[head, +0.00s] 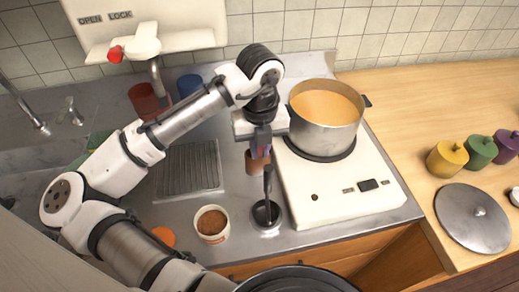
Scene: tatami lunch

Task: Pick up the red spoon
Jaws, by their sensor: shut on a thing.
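I cannot make out a clearly red spoon in the head view. The handle belongs to a dark utensil (268,183) that stands about upright.
A pot (322,135) of orange soup stands on the white stove (345,195) close to the right. A tub of brown paste (211,224) is left of the dish. Red (147,103) and blue (189,86) cups stand behind my arm. A lid (473,218) and coloured jars are at right.

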